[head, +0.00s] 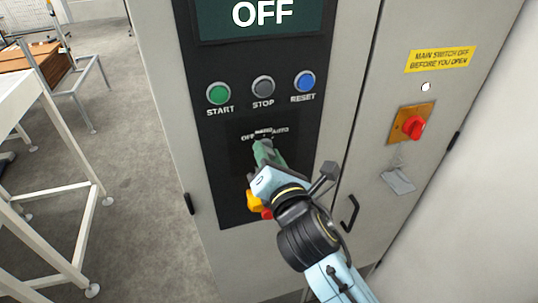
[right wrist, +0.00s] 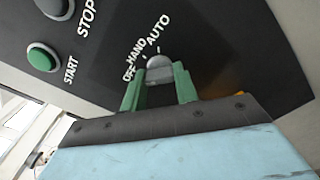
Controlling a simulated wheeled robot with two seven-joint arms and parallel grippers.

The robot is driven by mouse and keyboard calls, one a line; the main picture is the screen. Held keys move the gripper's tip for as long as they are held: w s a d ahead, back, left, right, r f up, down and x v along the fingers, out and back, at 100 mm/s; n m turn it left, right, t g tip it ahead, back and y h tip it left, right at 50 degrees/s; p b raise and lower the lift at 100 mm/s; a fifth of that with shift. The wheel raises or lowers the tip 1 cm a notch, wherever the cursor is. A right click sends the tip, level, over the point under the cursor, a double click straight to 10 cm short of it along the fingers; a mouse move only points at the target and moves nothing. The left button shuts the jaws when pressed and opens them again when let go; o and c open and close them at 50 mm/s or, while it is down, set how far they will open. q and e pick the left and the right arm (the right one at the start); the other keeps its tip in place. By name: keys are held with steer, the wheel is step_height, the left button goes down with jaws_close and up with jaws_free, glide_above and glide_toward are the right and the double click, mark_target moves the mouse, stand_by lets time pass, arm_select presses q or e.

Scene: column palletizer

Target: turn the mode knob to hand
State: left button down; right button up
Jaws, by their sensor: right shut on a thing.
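The mode knob (right wrist: 159,70) is a grey knob on the dark panel of the cabinet, with the labels OFF, HAND and AUTO above it. My right gripper (right wrist: 158,88) is shut on it, with one green finger on each side. In the head view my right gripper (head: 263,148) covers the knob and part of its labels. I cannot tell for sure which label the knob points to. The display (head: 262,14) above reads OFF. My left gripper is not in view.
Above the knob are the green START (head: 218,94), grey STOP (head: 263,87) and blue RESET (head: 304,82) buttons. A yellow and red control (head: 254,201) is partly behind my gripper. A red main switch (head: 412,127) is at the right. White frames stand at the left.

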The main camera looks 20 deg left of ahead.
steer(key=shift+m, duration=0.3)
steer(key=m+p, duration=0.1)
steer(key=m, duration=0.8)
steer(key=shift+p, duration=0.4)
stand_by(0.4)
steer(key=o, duration=1)
steer(key=shift+c, duration=0.2)
steer(key=shift+s, duration=0.1)
